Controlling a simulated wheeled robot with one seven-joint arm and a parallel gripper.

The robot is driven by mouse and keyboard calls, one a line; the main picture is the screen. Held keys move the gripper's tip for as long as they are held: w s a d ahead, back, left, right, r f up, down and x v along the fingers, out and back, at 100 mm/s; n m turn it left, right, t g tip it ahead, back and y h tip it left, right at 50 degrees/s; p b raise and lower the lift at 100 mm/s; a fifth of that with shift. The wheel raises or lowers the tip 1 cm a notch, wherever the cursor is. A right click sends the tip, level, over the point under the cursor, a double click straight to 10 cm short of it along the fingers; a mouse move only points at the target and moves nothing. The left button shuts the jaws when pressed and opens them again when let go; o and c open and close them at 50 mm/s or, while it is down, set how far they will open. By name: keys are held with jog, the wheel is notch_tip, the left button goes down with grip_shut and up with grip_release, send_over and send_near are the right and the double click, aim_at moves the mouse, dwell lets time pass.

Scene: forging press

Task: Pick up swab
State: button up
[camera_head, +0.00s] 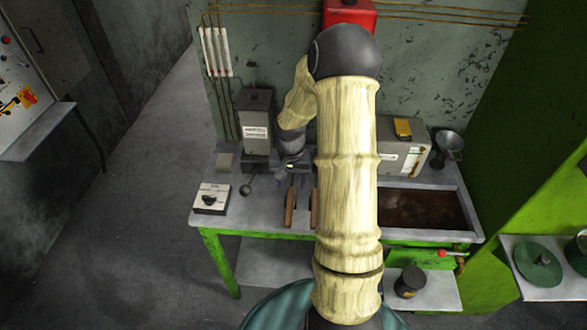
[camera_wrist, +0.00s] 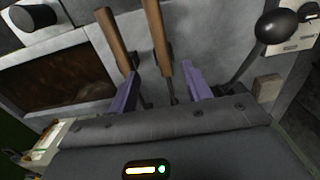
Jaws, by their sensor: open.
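Two tools with brown wooden handles and thin dark shafts lie side by side on the bench; neither head shows, so I cannot tell which is the swab. In the wrist view, one handle (camera_wrist: 158,40) runs between the purple fingers of my gripper (camera_wrist: 160,71), which is open. The other handle (camera_wrist: 115,40) passes by the left finger. In the head view, the handles show at left (camera_head: 289,207) and right (camera_head: 314,205), the right one partly behind my arm. My gripper (camera_head: 299,172) is over their far ends. I cannot tell if the fingers touch either tool.
A sunken basin (camera_head: 425,210) with brown contents is at right. A grey box (camera_head: 401,158) and a metal funnel-like cup (camera_head: 449,143) stand behind it.

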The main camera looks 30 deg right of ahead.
aim_at(290, 203)
notch_tip(290, 203, down, 6)
jog(key=shift+f+p, duration=0.1)
jog(key=shift+p, duration=0.45)
jog(key=shift+a+f, duration=0.1)
jog(key=shift+f, duration=0.2)
jog(key=shift+s+a+f+p, duration=0.15)
jog(key=shift+f+p, duration=0.9)
jog(key=shift+f, duration=1.2)
grip_shut()
